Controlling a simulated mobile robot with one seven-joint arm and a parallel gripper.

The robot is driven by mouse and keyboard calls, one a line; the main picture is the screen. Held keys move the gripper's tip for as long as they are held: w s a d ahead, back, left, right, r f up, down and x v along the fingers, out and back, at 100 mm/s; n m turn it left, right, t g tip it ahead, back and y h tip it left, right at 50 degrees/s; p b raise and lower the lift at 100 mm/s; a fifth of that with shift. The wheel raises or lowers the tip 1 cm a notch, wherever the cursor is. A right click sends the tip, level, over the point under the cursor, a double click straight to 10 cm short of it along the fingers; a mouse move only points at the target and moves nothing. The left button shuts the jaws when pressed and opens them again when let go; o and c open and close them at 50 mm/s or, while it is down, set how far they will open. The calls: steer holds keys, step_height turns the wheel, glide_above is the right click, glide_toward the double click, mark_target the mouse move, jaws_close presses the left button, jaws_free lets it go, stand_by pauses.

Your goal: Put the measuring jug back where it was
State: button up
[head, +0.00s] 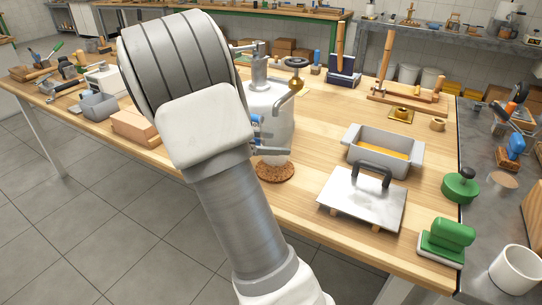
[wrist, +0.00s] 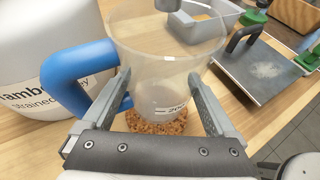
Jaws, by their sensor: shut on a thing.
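The clear measuring jug (wrist: 165,60) with a blue handle (wrist: 78,78) is upright between the fingers of my gripper (wrist: 160,85), which is shut on its sides. Its base is at the round cork mat (wrist: 140,124); I cannot tell whether it touches the mat or hangs just above it. In the head view my arm hides much of the jug (head: 274,158) and my gripper. The cork mat (head: 275,174) lies near the front edge of the wooden table.
A white honey tank (head: 272,105) stands just behind the jug; it fills the left of the wrist view (wrist: 45,50). To the right are a grey tray (head: 412,160), a metal plate with a black handle (head: 362,197) and green-handled tools (head: 447,236).

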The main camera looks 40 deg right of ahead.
step_height(320, 180, down, 3)
steer(key=shift+a+f+b, duration=0.15)
steer(key=shift+f+b, duration=0.05)
steer(key=shift+b, duration=0.3)
steer(key=shift+f, duration=0.1)
steer(key=o, duration=1.1)
steer(key=shift+f, duration=0.1)
steer(key=shift+o, duration=0.2)
steer(key=r+p+v, duration=0.1)
steer(key=p+v, duration=0.2)
steer(key=v, duration=0.9)
steer(key=s+a+r+m+t+y, duration=0.3)
steer(key=s+a+m+y, duration=0.3)
steer(key=s, duration=0.4)
steer(key=s+a+r+m+t+y, duration=0.4)
steer(key=s+a+m+y, duration=0.3)
steer(key=s+a+m, duration=0.2)
steer(key=shift+s+r+m, duration=0.3)
steer(key=shift+s+m, duration=0.3)
steer(key=shift+s, duration=0.55)
steer(key=shift+a, duration=0.15)
